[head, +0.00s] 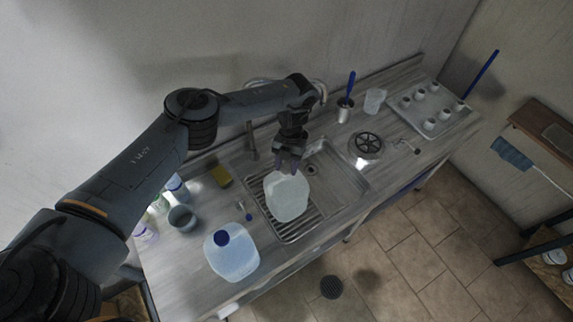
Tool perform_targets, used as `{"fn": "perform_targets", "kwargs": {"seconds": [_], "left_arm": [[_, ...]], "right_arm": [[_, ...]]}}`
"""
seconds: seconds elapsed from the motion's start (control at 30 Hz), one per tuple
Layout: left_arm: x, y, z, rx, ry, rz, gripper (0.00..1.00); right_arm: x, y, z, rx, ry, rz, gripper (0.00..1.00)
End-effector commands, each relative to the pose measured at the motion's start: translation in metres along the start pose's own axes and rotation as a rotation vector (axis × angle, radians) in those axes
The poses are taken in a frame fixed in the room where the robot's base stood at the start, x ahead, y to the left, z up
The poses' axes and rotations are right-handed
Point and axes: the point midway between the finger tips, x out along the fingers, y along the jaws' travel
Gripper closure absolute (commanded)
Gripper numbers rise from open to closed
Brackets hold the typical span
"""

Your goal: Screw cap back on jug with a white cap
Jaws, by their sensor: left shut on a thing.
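A translucent whitish jug (287,198) stands on the ribbed metal drainboard beside the sink basin. My left gripper (288,166) points down at the top of this jug, with its fingers at the neck. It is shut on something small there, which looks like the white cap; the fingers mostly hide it. I cannot tell how the cap sits on the neck. A second jug (236,261), pale blue with a dark blue cap (221,238), stands on the counter at the front left. My right gripper is not in view.
A brush holder (344,110), a round strainer (366,145) and a tray (431,104) of white cups are to the right. The sink basin (335,183) is empty.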

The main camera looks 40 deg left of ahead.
Motion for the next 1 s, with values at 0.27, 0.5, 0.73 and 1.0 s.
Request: {"fn": "perform_targets", "kwargs": {"seconds": [0.27, 0.5, 0.73, 1.0], "left_arm": [[0.002, 0.001, 0.0, -0.001, -0.001, 0.0, 0.4], [0.001, 0.0, 0.0, -0.002, -0.001, -0.001, 0.39], [-0.002, 0.0, -0.001, -0.004, 0.0, -0.001, 0.39], [-0.004, 0.001, -0.002, -0.124, 0.0, -0.035, 0.39]], "right_arm": [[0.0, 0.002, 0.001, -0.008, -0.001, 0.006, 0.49], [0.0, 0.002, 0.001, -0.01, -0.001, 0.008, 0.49], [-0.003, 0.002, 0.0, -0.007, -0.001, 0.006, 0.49], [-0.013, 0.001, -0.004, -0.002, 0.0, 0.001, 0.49]]}}
